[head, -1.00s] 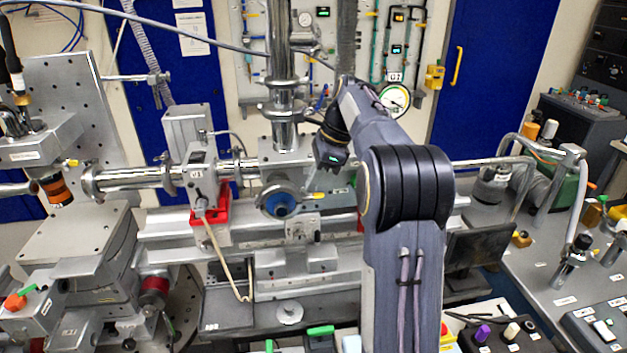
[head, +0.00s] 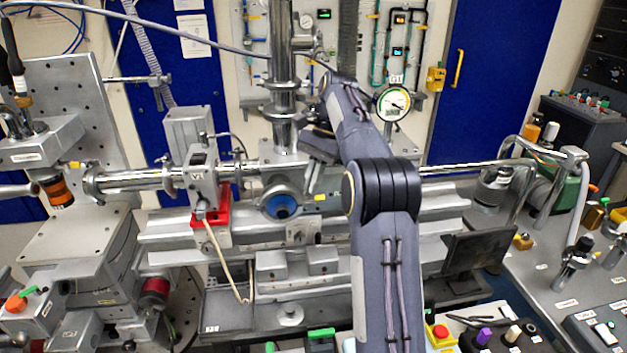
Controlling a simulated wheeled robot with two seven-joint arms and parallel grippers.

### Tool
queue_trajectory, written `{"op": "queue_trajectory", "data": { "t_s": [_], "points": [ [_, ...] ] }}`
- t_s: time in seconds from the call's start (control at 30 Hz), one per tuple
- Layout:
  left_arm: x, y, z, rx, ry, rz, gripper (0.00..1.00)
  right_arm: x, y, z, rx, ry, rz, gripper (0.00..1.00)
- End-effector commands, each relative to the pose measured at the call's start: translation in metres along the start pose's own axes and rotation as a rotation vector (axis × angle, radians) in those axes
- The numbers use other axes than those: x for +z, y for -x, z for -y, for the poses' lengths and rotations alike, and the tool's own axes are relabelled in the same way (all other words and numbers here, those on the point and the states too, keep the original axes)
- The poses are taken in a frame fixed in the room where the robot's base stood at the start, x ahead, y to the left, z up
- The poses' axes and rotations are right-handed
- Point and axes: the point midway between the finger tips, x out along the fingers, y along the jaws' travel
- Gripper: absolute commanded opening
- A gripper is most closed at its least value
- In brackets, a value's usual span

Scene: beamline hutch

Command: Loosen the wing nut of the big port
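A round metal port with a blue centre (head: 281,205) faces me on the grey chamber in the middle of the beam pipe. I cannot tell for certain that it is the big port. No wing nut can be made out clearly; it may be too small or hidden by my arm. My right gripper (head: 318,184) is just right of the blue-centred port, pointing down, apart from it in the picture. Its fingers are small and partly merge with the metal behind, so their opening is unclear. My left gripper is not in view.
A vertical pipe (head: 283,95) rises above the chamber. A horizontal pipe (head: 130,180) runs left past a valve block with a red bracket (head: 222,208). A round dial gauge (head: 393,104) is behind my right arm. A dark flat panel (head: 478,264) stands at right.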

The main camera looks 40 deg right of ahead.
Motion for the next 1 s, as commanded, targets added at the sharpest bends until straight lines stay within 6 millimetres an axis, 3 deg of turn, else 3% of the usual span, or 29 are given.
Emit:
{"op": "queue_trajectory", "data": {
  "t_s": [0.57,0.73,1.0],
  "points": [
    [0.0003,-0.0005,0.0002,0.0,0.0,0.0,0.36,-0.0015,-0.0037,-0.0001,0.021,0.024,0.003,0.0],
    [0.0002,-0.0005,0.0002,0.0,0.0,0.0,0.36,-0.0012,-0.0032,0.0,0.019,0.024,0.003,0.24],
    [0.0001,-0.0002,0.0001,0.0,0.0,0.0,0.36,-0.0006,-0.0015,0.0003,0.015,0.026,0.001,0.25]
  ]
}}
